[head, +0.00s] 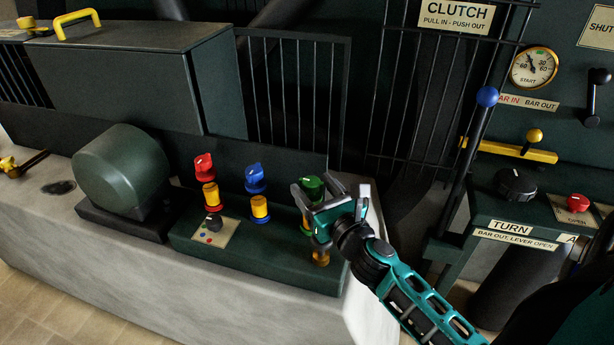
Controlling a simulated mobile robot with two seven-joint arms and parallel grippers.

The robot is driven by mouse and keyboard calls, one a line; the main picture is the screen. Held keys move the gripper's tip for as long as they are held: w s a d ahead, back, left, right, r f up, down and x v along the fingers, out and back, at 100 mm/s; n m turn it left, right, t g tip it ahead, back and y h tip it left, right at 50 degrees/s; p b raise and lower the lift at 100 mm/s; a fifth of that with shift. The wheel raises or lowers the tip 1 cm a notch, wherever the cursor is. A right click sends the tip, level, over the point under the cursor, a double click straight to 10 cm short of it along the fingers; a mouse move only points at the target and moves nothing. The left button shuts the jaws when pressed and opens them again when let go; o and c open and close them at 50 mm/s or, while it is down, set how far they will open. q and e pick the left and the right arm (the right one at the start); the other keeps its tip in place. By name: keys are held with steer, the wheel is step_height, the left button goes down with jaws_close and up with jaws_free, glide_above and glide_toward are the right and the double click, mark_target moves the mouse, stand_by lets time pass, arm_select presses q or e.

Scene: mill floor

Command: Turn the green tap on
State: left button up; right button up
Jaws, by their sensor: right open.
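The green tap (312,186) has a round green handle on a yellow body, at the right end of a row of taps on a dark green base. My right gripper (312,205) is at the green tap, its open fingers in front of and around the tap's body. The gripper covers much of the body. I cannot tell whether the fingers touch the handle. A red tap (204,166) and a blue tap (255,180) stand to the left, each on a yellow body. My left gripper is not in view.
A rounded green motor housing (122,170) stands at left. A barred guard (295,95) rises behind. At right are a blue-knobbed lever (487,97), a gauge (534,67) and a red button (577,203).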

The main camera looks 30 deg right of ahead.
mark_target(307, 180)
steer(key=shift+w+d, duration=0.15)
steer(key=shift+w, duration=1.6)
steer(key=shift+c, duration=0.3)
steer(key=c, duration=0.9)
steer(key=shift+c, duration=0.2)
